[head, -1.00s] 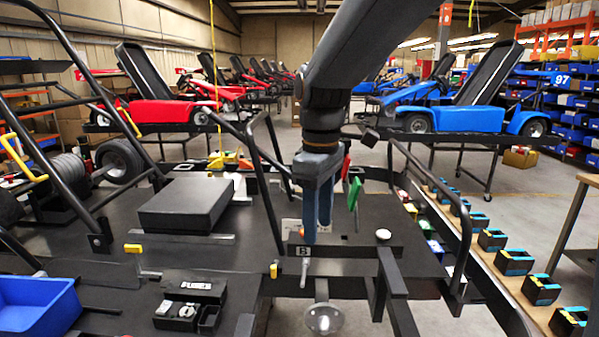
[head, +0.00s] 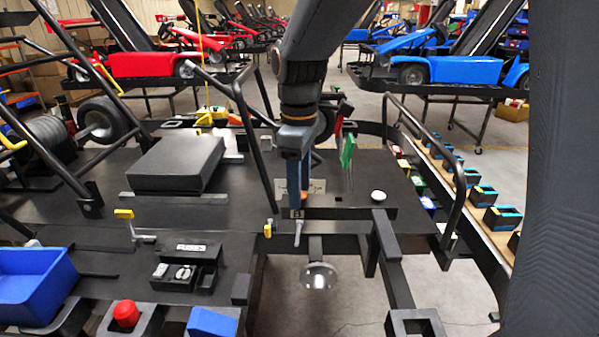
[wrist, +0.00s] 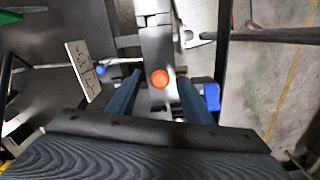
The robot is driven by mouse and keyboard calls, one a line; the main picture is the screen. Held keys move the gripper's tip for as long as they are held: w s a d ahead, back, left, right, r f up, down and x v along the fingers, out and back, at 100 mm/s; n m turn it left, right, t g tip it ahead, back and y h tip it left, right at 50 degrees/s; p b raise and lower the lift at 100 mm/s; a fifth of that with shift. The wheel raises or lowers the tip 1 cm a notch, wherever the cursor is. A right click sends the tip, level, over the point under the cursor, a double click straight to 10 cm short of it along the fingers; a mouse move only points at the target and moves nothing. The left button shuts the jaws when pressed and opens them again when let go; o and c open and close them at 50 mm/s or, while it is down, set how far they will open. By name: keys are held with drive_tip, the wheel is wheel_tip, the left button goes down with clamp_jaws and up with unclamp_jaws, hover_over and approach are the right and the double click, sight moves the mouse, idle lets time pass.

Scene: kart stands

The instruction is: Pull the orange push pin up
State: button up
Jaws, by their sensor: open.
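The orange push pin (wrist: 160,79) shows as a round orange head in the wrist view, on a dark grey bar. My gripper (wrist: 159,88) is open, with one blue finger on each side of the pin in that view. I cannot tell whether either finger touches it. In the head view my gripper (head: 297,206) points down over the bar by the "B" label. A small orange patch of the pin (head: 304,197) shows beside the fingers. The pin's shaft is hidden.
A T-handled lever (head: 298,230) hangs just below the label. A green flag-like part (head: 348,150) and a white knob (head: 378,196) stand to the right. A black tube rail (head: 455,190) rises farther right. A blue knob (wrist: 100,69) lies left in the wrist view.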

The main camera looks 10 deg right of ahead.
drive_tip(key=shift+f, duration=0.1)
drive_tip(key=c, duration=1.1)
drive_tip(key=shift+r+p, duration=0.55)
drive_tip(key=shift+r, duration=0.05)
drive_tip(key=o, duration=1.1)
